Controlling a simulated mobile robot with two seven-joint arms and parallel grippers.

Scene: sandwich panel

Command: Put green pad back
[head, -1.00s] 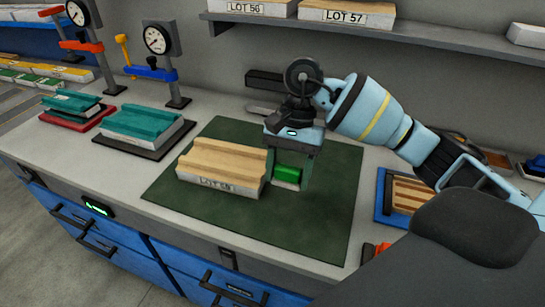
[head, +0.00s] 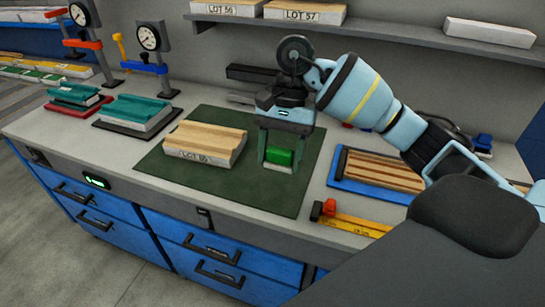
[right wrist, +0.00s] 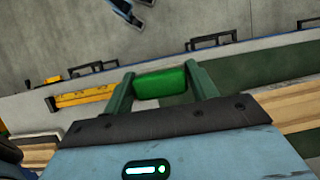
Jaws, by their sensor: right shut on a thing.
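The green pad (head: 279,157) is a small bright green block with a pale lower part. My right gripper (head: 279,160) is shut on it above the dark green mat (head: 285,195), to the right of the wooden block labelled LOT (head: 205,145). I cannot tell whether the pad touches the mat. In the right wrist view the green pad (right wrist: 160,83) sits between the two green fingers of my right gripper (right wrist: 161,86). My left gripper is out of view.
Right of the mat lies a blue tray (head: 340,183) with wooden strips. A yellow bar clamp (head: 355,224) with a red end lies near the front edge. Teal blocks (head: 138,110) and dial gauges (head: 150,38) stand left. A shelf (head: 420,38) runs behind.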

